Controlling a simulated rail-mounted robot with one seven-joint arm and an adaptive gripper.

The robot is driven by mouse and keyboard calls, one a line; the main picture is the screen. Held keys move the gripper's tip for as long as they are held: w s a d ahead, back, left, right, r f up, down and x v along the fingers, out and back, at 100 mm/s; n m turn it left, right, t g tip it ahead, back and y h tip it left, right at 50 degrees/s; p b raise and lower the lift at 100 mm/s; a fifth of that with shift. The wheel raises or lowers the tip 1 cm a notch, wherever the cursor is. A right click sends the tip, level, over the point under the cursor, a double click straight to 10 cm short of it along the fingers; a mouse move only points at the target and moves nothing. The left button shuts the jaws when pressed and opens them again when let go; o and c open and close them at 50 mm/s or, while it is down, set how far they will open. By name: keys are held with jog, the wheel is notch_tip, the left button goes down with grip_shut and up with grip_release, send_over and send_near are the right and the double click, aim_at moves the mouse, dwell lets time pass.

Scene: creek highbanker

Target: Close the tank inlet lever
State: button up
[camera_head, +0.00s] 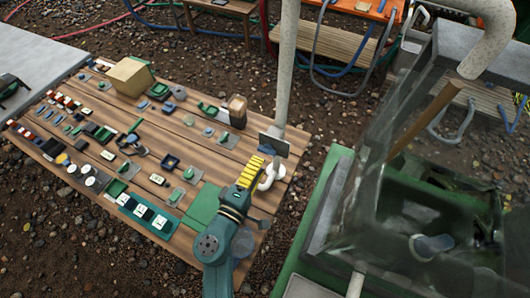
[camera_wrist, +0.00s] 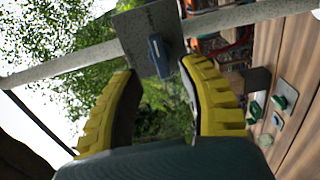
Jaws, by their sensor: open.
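A grey plate (camera_head: 274,143) is on the pale upright pipe near the right end of the plank table. It also shows in the wrist view (camera_wrist: 130,32), with a small dark blue lever (camera_wrist: 158,56) on its face. I take this to be the tank inlet lever, though no label is readable. My gripper (camera_wrist: 159,70) has its yellow ribbed fingers apart, with the lever showing in the gap beyond their tips. Contact cannot be seen. In the head view my gripper (camera_head: 254,164) is just below the plate, and the lever is too small to make out clearly.
The plank table (camera_head: 205,148) holds many small parts, a tan block (camera_head: 130,77) and a brown block (camera_head: 237,111). The pale pipe (camera_head: 285,70) rises by my gripper. A clear-walled tank (camera_head: 400,200) stands at right. Hoses lie behind.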

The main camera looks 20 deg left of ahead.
aim_at(265, 153)
jog(key=w, duration=0.4)
jog(key=shift+w+d, duration=0.1)
jog(key=shift+w, duration=0.25)
jog(key=shift+s, duration=0.1)
grip_shut()
